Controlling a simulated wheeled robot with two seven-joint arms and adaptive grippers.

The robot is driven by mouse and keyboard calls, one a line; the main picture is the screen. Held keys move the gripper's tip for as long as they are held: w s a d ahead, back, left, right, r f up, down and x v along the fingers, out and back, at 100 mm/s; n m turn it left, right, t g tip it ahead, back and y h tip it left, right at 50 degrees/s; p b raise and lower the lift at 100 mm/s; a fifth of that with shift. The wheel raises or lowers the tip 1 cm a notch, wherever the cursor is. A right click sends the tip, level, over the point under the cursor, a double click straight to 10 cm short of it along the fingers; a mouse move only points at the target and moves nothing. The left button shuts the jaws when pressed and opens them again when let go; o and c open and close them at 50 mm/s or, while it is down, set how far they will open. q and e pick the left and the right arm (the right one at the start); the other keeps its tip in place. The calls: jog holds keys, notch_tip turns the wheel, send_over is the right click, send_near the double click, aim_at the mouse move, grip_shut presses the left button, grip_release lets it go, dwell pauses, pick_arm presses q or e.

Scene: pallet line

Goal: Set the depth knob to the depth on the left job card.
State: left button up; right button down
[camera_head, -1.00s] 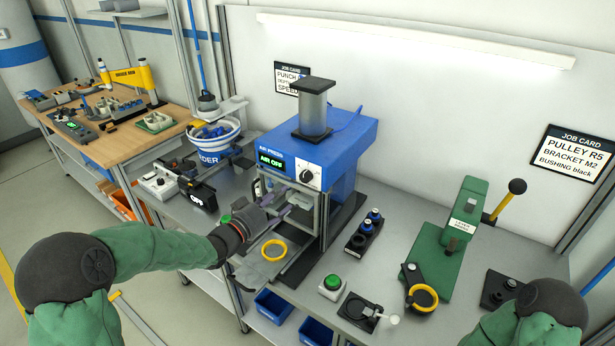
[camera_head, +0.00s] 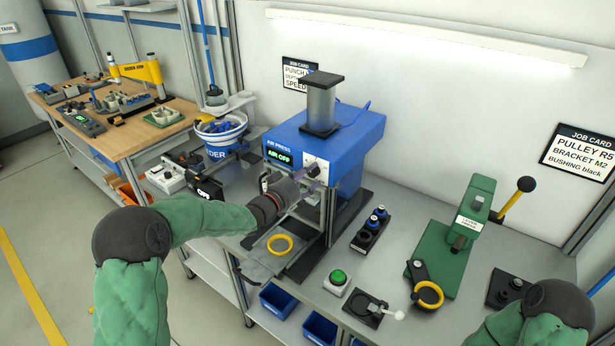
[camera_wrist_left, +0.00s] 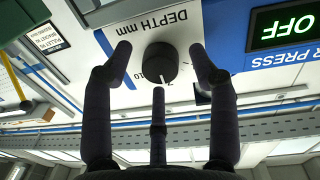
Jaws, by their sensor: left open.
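The depth knob (camera_head: 313,169) is on the front of the blue air press (camera_head: 346,135). In the left wrist view the black knob (camera_wrist_left: 160,63) sits under the words DEPTH mm, with a white pointer mark and partly hidden scale figures. My left gripper (camera_head: 306,178) is at the knob in the head view. In the left wrist view its open fingers (camera_wrist_left: 161,58) stand one on each side of the knob, with gaps showing. The left job card (camera_head: 296,74) is on the wall behind the press; the press cylinder covers part of it, so its depth value cannot be read.
The press display (camera_head: 279,156) reads AIR OFF. A yellow ring (camera_head: 280,255) lies on the plate before the press. A green button box (camera_head: 337,281), a green lever press (camera_head: 459,235) and a feeder bucket (camera_head: 221,143) stand nearby. Another job card (camera_head: 579,153) hangs at the right.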

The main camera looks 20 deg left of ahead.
pick_arm(q)
jog(key=shift+c, duration=0.3)
jog(key=c, duration=1.1)
jog(key=shift+f, duration=0.1)
jog(key=m+b, duration=0.2)
jog(key=shift+f+b, duration=0.1)
jog(key=shift+b, duration=0.3)
jog(key=m+b, duration=0.4)
jog(key=shift+f+m, duration=0.1)
jog(key=shift+m, duration=0.2)
jog(key=shift+m+b, duration=2.3)
jog(key=shift+m, duration=0.1)
